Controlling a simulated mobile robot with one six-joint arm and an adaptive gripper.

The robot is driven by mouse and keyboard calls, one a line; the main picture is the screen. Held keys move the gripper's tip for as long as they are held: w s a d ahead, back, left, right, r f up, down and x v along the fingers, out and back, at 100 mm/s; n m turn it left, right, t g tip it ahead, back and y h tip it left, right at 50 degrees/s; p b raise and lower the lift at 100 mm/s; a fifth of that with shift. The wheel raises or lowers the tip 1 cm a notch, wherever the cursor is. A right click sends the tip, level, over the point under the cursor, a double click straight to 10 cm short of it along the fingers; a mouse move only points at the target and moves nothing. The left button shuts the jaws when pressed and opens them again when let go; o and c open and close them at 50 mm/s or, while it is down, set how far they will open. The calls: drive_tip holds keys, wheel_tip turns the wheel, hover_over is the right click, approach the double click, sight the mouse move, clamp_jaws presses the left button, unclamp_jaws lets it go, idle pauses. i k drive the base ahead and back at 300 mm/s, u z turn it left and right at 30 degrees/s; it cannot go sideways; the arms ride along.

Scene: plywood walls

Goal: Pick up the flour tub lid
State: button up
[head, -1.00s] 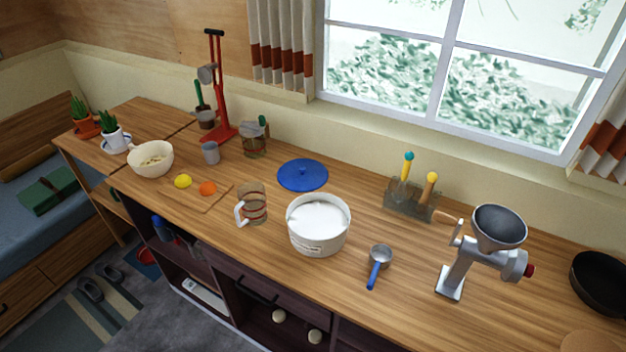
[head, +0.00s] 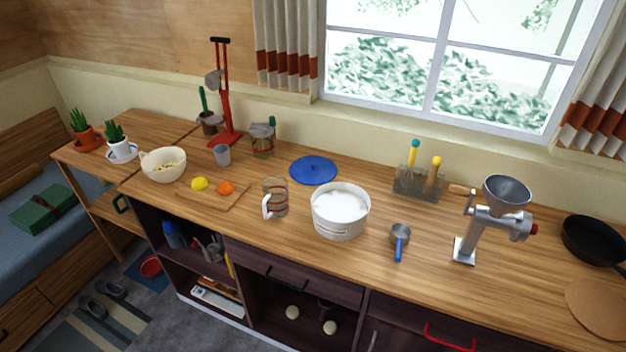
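The flour tub lid is a round blue disc with a small knob (head: 313,170). It lies flat on the wooden counter, behind and to the left of the flour tub. The flour tub (head: 340,224) is white, round and open, with white flour showing inside. The lid is apart from the tub and nothing covers it. My gripper and arm are not in view.
The striped mug (head: 276,198) stands left of the tub, and a blue-handled scoop (head: 399,238) lies to its right. A utensil holder (head: 418,184) stands by the wall, with a grain mill (head: 484,222) farther right. Bare counter surrounds the lid.

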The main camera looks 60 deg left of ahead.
sight(311, 170)
drive_tip(key=z, duration=0.1)
drive_tip(key=k, duration=1.3)
drive_tip(key=u, duration=1.8)
drive_tip(key=i, duration=1.6)
drive_tip(key=u, duration=0.05)
